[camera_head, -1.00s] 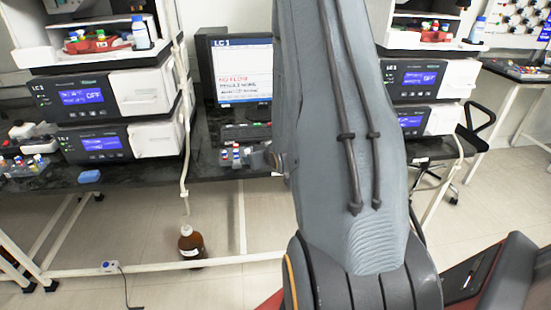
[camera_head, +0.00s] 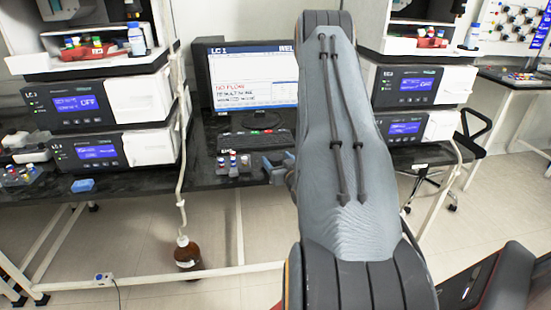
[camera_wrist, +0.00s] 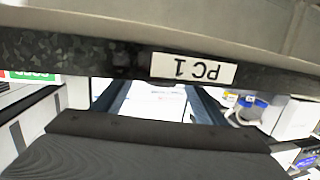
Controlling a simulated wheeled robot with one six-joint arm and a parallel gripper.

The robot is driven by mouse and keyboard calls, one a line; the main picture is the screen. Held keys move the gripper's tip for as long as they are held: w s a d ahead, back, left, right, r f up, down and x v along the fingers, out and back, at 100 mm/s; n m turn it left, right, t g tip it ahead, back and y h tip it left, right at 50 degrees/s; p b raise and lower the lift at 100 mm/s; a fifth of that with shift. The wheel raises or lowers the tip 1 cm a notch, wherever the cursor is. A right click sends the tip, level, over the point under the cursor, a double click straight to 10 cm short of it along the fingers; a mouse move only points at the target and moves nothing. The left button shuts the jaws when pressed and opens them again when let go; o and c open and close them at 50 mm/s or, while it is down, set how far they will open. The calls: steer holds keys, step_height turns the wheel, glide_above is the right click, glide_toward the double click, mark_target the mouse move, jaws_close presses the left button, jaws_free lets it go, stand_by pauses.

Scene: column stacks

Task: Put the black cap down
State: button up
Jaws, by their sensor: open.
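My gripper (camera_head: 274,168) shows in the head view just left of my arm, at the front of the dark bench and right of a small rack (camera_head: 233,164) of vials with coloured caps. In the wrist view my gripper (camera_wrist: 160,95) has its two grey-blue fingers apart, with a bright gap between them. I cannot make out the black cap in either view, and nothing shows between the fingers.
A monitor (camera_head: 252,75) and keyboard (camera_head: 254,143) stand behind the rack. Instrument stacks stand left (camera_head: 95,100) and right (camera_head: 405,87). A brown bottle (camera_head: 187,257) stands on the floor below a hanging tube.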

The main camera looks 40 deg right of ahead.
steer(key=shift+x, duration=0.95)
steer(key=c, duration=1.1)
steer(key=shift+c, duration=0.3)
